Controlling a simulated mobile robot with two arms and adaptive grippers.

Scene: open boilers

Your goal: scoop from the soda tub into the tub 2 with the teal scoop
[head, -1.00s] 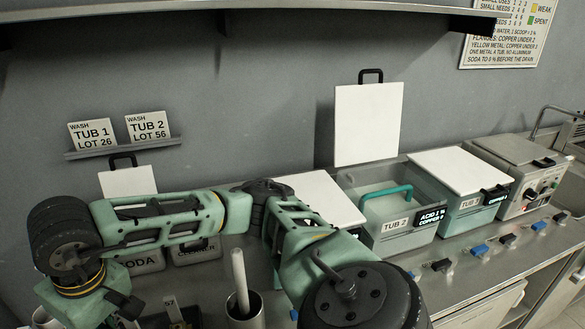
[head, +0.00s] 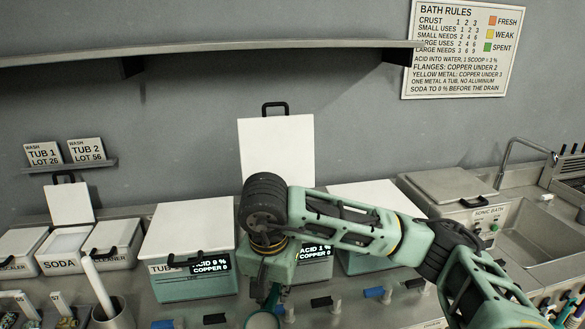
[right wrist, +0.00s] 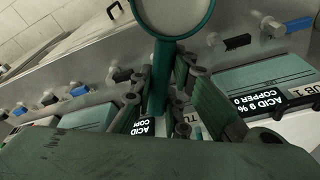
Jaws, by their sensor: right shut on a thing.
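The teal scoop (head: 262,320) is in my right gripper (head: 268,288), low in front of the tubs; its round rim faces up. In the right wrist view, the fingers (right wrist: 168,90) are shut on its handle, and the bowl (right wrist: 173,14) shows a pale inside; I cannot tell whether that is powder. Tub 2 (head: 316,270) is mostly hidden behind my right arm; its white lid (head: 276,148) stands upright behind it. The soda tub (head: 60,264) is open at the far left, pale inside, with its lid (head: 68,202) raised behind. My left gripper is out of view.
Tub 1 (head: 190,285), lidded, reads acid 9 %, copper 0. Another lidded tub (head: 362,262) stands right of tub 2. Coloured valves (head: 321,302) line the front. A grey cup with a white rod (head: 110,312) stands front left. The sonic bath and sink are right.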

